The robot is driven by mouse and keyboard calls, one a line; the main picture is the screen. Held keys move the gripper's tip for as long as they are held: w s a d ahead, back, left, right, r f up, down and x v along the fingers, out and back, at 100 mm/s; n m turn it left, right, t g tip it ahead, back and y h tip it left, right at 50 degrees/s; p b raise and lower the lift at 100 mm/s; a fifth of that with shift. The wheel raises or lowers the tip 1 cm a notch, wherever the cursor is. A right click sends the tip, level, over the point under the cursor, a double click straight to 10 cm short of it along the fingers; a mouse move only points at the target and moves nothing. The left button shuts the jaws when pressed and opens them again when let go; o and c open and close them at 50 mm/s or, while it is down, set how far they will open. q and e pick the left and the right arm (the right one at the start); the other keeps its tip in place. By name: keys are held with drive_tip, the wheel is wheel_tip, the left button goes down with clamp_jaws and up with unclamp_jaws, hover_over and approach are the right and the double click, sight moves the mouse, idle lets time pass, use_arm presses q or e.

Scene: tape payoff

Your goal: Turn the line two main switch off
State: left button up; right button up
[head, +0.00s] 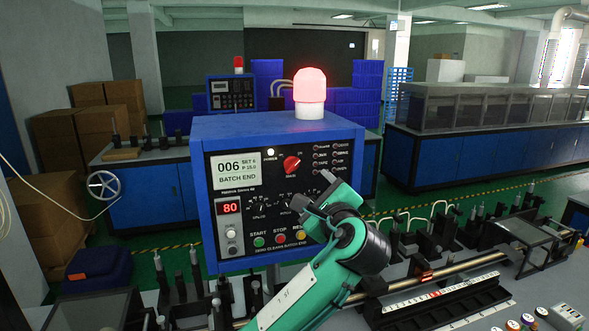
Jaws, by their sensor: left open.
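A blue control box (199,200) with a dark front panel stands in the middle. Its red rotary switch (291,164) sits at the panel's upper middle, right of the display, with small lettering around it; its exact setting is too small to tell. The display (235,170) reads "006" and "BATCH END". No line number is legible on the box. My left gripper (318,194) is open and empty in front of the panel's right half, below and right of the red switch and apart from it. It hides part of the lower right panel. My right gripper is not in view.
A red lamp (310,87) glows on top of the box. A second control box (231,94) with a red lamp stands farther back. START, STOP and other buttons (280,239) line the panel's bottom. Rails and a ruler strip (450,291) lie at the right front.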

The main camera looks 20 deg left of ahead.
sight(294, 167)
use_arm(q)
drive_tip(key=p+x, duration=0.6)
drive_tip(key=x, duration=0.6)
drive_tip(key=shift+r, duration=0.1)
drive_tip(key=shift+w+a, duration=0.4)
drive_tip(key=shift+w, duration=0.15)
